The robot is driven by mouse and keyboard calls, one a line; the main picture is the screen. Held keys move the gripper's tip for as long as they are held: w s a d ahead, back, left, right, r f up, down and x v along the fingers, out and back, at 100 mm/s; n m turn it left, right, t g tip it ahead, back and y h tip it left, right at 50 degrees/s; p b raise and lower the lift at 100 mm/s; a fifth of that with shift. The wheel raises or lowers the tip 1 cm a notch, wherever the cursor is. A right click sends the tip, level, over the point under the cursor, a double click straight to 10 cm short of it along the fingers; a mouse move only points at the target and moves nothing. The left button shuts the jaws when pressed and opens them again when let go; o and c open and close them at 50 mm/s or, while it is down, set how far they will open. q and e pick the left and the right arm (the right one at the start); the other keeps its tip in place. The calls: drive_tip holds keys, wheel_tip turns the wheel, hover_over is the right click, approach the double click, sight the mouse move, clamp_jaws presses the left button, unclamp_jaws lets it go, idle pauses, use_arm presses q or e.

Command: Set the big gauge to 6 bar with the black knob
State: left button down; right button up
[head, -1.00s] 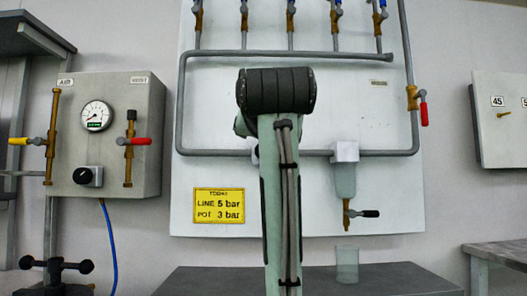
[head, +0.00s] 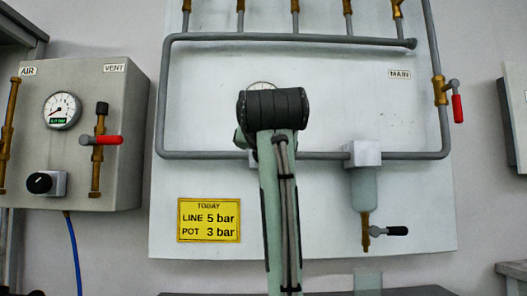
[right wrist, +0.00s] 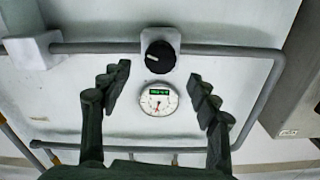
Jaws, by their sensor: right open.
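In the right wrist view the big round white gauge (right wrist: 158,100) with a green digital display sits on the panel, and the black knob (right wrist: 160,57) on its pale block is above it in that picture. The display digits are too small to read. My right gripper (right wrist: 158,76) is open and empty, its fingers spread to either side of the knob and gauge; I cannot tell how far off they are. In the head view only the top edge of the gauge (head: 262,85) shows; my right arm hides the rest and the knob. My left gripper is out of view.
A grey box (head: 120,165) at left has a smaller gauge (head: 62,110), another black knob (head: 40,183) and valves. Grey pipes (head: 300,40) frame the panel. A yellow sign (head: 208,220) reads line 5 bar, pot 3 bar. A red-handled main valve (head: 457,108) is at right.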

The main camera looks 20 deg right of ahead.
drive_tip(key=x, duration=0.5)
drive_tip(key=shift+w, duration=0.15)
drive_tip(key=c, duration=1.2)
